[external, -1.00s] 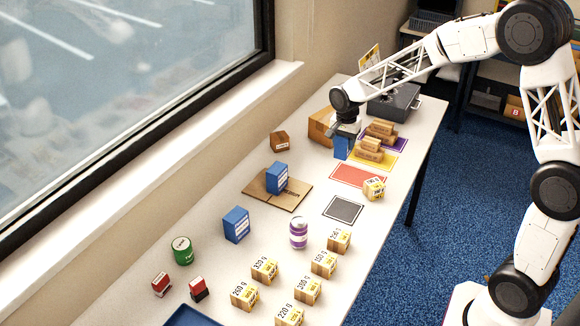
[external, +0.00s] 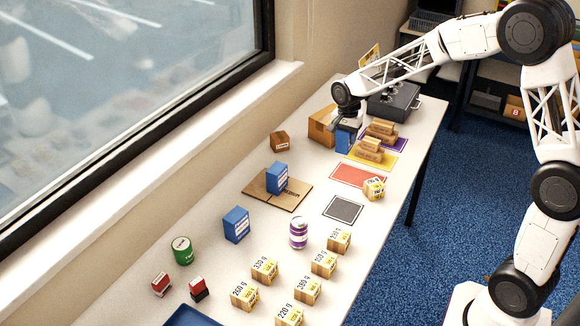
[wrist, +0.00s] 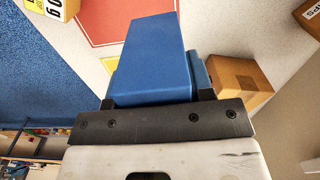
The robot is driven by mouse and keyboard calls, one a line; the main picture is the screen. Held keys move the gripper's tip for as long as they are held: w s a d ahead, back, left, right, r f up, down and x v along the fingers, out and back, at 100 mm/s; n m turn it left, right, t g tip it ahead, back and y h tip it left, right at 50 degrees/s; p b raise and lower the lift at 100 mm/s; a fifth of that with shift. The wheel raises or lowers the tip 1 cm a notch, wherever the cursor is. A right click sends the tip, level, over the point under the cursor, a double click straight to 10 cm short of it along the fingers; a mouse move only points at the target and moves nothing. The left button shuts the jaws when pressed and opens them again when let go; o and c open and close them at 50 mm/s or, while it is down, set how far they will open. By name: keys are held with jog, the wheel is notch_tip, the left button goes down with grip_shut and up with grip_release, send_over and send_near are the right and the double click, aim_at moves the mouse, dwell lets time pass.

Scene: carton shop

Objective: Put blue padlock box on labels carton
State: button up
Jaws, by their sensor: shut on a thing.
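My gripper (external: 347,121) is shut on a blue box (external: 345,140), which hangs below it beside a brown carton. In the wrist view the blue box (wrist: 152,62) fills the space between the fingers; no print shows on it there. A second blue surface shows behind it, and I cannot tell what it belongs to. The brown carton (external: 319,127) stands just left of the box; it also shows in the wrist view (wrist: 240,84). A smaller brown carton (external: 279,141) with a white label stands nearer the window. I cannot read which carton is labels.
Another blue box (external: 277,178) stands on flat cardboard (external: 258,194), and one more (external: 236,224) stands nearer. Brown packages (external: 369,150) lie on the yellow mat (external: 391,166), right of the gripper. A grey case (external: 398,103) stands behind.

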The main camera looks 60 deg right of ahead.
jog(key=d+r, duration=0.4)
jog(key=d, duration=0.8)
jog(key=shift+r+m, duration=0.2)
jog(key=shift+m, duration=0.1)
jog(key=shift+d, duration=0.15)
jog(key=w+d, duration=0.2)
jog(key=w, duration=0.2)
jog(key=w+d+f, duration=0.1)
jog(key=w+d, duration=0.2)
jog(key=w, duration=0.2)
jog(key=w+d, duration=0.3)
jog(key=w, duration=0.1)
jog(key=shift+w+f, duration=0.2)
jog(key=shift+w, duration=0.2)
jog(key=shift+f, duration=1.8)
jog(key=shift+f, duration=0.1)
